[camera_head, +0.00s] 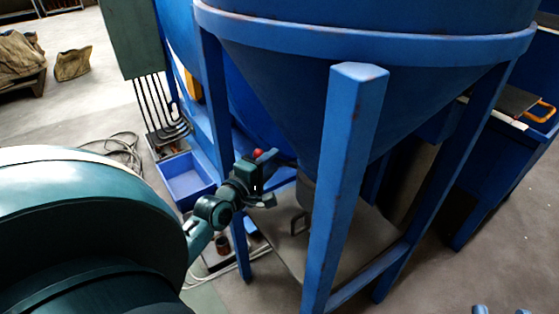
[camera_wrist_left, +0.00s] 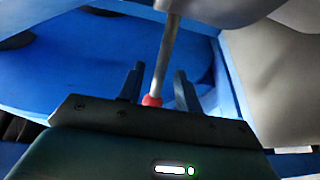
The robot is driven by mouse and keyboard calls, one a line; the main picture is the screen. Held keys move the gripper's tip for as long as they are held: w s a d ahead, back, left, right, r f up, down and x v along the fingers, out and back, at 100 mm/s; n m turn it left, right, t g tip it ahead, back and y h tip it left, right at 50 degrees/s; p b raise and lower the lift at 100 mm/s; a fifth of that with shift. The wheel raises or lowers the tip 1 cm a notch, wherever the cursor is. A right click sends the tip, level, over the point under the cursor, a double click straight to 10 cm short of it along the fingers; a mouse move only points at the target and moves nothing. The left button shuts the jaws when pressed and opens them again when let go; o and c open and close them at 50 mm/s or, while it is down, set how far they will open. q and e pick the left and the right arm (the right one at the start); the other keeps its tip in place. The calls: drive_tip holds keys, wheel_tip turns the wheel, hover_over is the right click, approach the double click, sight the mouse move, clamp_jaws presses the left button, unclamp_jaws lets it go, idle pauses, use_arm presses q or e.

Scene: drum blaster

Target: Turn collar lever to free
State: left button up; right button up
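The collar lever is a grey rod (camera_wrist_left: 167,50) with a red knob (camera_wrist_left: 152,100) at its near end. In the left wrist view the rod runs between the two dark fingers of my left gripper (camera_wrist_left: 159,72), with gaps at both sides; the gripper is open around it. In the head view the red knob (camera_head: 257,153) shows at my left gripper (camera_head: 265,162). The grey collar (camera_head: 307,190) under the blue hopper cone (camera_head: 280,90) is partly hidden by a leg. Two small blue tips of my right gripper (camera_head: 501,310) show apart at the bottom right edge.
A blue front leg (camera_head: 345,180) of the hopper frame stands just right of the lever. A blue bin (camera_head: 187,178) and coiled hoses (camera_head: 122,150) lie on the floor behind. A blue bench (camera_head: 500,150) stands at the right.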

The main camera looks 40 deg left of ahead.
use_arm(q)
drive_tip(key=w, duration=0.2)
drive_tip(key=shift+w+a+f+b, duration=0.15)
drive_tip(key=shift+w+f+b, duration=0.05)
drive_tip(key=shift+w+b, duration=0.2)
drive_tip(key=shift+w, duration=0.65)
use_arm(e)
drive_tip(key=shift+w+r+n+t+y, duration=0.3)
drive_tip(key=shift+r+y, duration=0.1)
drive_tip(key=shift+r, duration=0.2)
use_arm(q)
clamp_jaws()
